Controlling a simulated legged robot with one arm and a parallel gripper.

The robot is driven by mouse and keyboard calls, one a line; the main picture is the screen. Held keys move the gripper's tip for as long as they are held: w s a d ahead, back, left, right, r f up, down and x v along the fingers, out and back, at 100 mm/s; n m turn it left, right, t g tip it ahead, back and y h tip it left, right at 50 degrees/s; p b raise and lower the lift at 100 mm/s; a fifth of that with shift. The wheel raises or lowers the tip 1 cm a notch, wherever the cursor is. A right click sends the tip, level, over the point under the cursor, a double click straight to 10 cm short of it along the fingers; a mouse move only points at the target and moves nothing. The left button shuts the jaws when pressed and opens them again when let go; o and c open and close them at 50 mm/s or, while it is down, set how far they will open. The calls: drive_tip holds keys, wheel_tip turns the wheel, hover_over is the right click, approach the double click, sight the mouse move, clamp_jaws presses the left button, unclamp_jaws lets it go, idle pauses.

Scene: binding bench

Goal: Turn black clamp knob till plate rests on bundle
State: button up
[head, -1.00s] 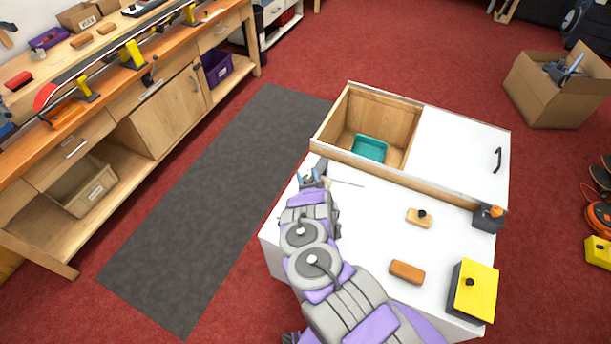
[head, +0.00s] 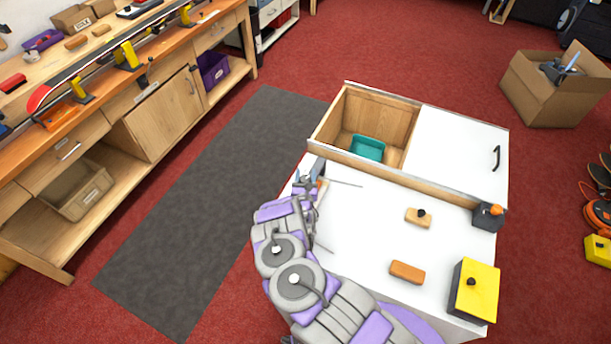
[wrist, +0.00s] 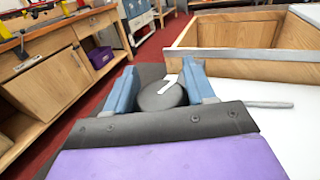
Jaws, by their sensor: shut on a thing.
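The black clamp knob (wrist: 160,94), round and dark with a white mark on top, sits between the two blue fingers of my gripper (wrist: 163,88) in the wrist view. The fingers are shut on its sides. In the head view my gripper (head: 314,172) is at the left back corner of the white cabinet top, and the knob cannot be made out there. The plate and the bundle cannot be made out; my gripper and wrist cover that spot. A small orange and tan bit shows beside my wrist, too small to name.
A thin rod (head: 346,183) lies right of my gripper on the white top (head: 365,235). An open wooden compartment with a teal tray (head: 368,148) is behind. A tan block (head: 418,217), an orange-brown block (head: 407,272) and a yellow-topped box (head: 478,290) stand further right.

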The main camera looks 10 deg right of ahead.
drive_tip(key=shift+w+a+r, duration=0.1)
drive_tip(key=shift+w+r, duration=0.05)
drive_tip(key=shift+r, duration=0.05)
drive_tip(key=o, duration=0.8)
drive_tip(key=shift+o, duration=0.7)
drive_tip(key=shift+f, duration=0.1)
drive_tip(key=v, duration=1.7)
drive_tip(key=shift+s+p, duration=0.3)
drive_tip(key=shift+f, duration=0.15)
